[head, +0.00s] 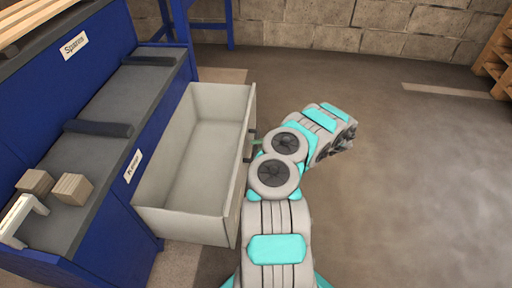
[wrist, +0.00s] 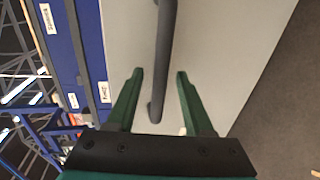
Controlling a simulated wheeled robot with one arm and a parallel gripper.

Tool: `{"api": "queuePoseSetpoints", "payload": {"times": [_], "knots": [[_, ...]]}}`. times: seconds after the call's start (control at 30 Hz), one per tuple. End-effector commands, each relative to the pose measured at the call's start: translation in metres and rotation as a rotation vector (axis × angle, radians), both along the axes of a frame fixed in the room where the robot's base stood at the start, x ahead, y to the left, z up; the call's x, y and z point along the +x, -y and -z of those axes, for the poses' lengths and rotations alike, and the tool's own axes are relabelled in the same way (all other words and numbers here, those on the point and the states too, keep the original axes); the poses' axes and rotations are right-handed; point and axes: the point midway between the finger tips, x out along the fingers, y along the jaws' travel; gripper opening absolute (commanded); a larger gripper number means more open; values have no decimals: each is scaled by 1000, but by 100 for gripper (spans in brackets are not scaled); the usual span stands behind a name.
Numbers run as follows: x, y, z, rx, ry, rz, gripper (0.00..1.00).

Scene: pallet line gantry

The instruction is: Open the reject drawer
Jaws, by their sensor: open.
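The drawer (head: 183,215) is light grey, empty and pulled well out of the blue cabinet. Its dark bar handle (head: 249,145) is on the outer front face, partly hidden behind my arm in the head view. In the wrist view the handle (wrist: 164,50) runs up the pale drawer front (wrist: 225,50). My gripper (wrist: 159,73) is open, with one green finger on each side of the handle. I cannot tell whether either finger touches it.
The blue cabinet (head: 110,225) has a grey top with dark bars, two small brown blocks (head: 72,188) and a pale bracket (head: 20,218). A label reads "Spares" (head: 73,45); a smaller label (head: 133,166) is unclear. The floor (head: 420,190) to the right is clear.

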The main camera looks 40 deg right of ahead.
Motion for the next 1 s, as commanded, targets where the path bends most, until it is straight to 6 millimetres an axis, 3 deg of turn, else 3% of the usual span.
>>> {"api": "queuePoseSetpoints", "payload": {"times": [0.4, 1.0], "knots": [[-47, 37, -11, -1, -3, 1, 52], [-49, 38, -12, -1, -3, 0, 52]]}}
